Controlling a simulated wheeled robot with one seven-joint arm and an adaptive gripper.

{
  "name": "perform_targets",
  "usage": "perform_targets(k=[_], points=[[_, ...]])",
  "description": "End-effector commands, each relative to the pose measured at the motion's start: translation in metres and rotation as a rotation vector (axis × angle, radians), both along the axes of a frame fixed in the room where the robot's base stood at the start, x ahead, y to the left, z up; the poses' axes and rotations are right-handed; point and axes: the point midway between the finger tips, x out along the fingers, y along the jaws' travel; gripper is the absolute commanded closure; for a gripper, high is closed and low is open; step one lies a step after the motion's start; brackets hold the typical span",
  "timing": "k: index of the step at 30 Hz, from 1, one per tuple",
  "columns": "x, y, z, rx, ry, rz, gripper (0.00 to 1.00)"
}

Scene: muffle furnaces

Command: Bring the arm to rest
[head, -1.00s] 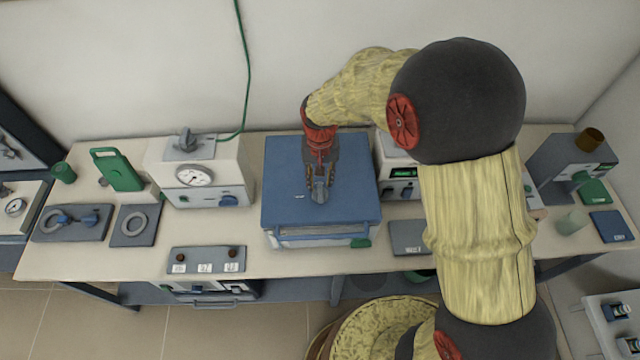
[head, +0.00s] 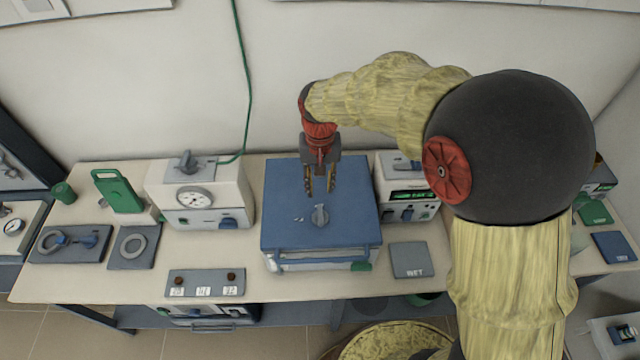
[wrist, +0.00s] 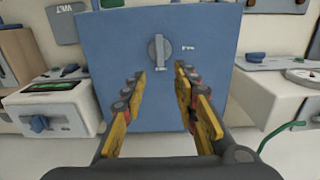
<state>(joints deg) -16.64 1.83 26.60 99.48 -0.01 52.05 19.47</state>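My gripper (head: 319,180) hangs above the blue-topped furnace (head: 285,207) in the middle of the bench. Its two yellow-and-dark fingers are spread apart with nothing between them. In the wrist view my gripper (wrist: 160,95) is also open and empty. A grey knob (head: 320,215) sits on the furnace's blue top, just in front of and apart from the fingertips. The knob (wrist: 159,51) shows in the wrist view beyond the fingers. My arm reaches in from the right and bends down to the gripper.
A white unit with a dial (head: 196,199) stands left of the furnace, and one with a green display (head: 408,197) stands right. A grey WET mat (head: 411,260) and a panel with labels (head: 205,283) lie near the front edge. A green cable (head: 246,80) hangs behind.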

Motion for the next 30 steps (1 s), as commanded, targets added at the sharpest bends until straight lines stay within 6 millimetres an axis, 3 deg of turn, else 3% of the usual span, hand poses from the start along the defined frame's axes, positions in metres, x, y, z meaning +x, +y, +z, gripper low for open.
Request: perform_targets(k=[14,17,30], points=[[-0.004,-0.001,-0.004,-0.003,0.009,0.057,0.70],[-0.029,-0.009,-0.012,-0.011,0.045,0.114,0.70],[-0.131,-0.075,0.028,0.010,-0.111,0.201,0.70]])
